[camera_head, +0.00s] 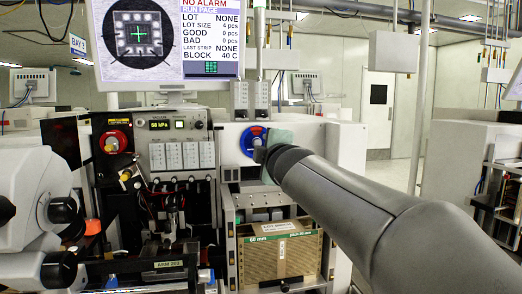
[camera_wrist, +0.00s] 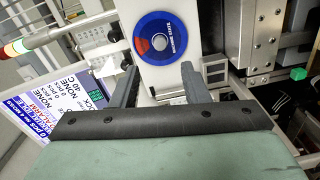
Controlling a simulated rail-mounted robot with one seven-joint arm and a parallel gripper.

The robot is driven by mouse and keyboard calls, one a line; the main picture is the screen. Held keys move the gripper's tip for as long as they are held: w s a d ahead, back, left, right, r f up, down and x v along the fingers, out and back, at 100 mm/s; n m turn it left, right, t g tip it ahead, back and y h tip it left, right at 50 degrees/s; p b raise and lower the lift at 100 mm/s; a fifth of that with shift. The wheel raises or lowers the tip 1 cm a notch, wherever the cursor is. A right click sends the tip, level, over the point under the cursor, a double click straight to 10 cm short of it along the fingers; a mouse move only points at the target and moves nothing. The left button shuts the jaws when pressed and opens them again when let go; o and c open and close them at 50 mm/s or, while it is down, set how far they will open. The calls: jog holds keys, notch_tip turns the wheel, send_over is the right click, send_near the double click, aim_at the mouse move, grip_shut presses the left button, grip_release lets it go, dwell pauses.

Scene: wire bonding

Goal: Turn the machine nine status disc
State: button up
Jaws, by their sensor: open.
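The status disc (camera_head: 248,141) is a round blue plate with a red-orange part, on the pale front panel of the machine in the head view. In the wrist view the disc (camera_wrist: 171,24) is whole, with a grey hub and small white lettering on its rim. My gripper (camera_wrist: 159,67) is open and empty, and its two dark fingers point towards the disc. The disc lies beyond the fingertips, roughly centred between them; no contact shows. In the head view my arm and the green gripper body hide the fingers and the disc's right edge.
A monitor (camera_head: 180,45) hangs above the machine. A red round knob (camera_head: 113,141) and a control panel (camera_head: 178,125) are left of the disc. A cardboard box (camera_head: 280,257) sits in the bay below. A green block (camera_wrist: 298,74) is right in the wrist view.

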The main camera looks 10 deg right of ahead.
jog(key=s, duration=0.2)
jog(key=shift+s, duration=0.35)
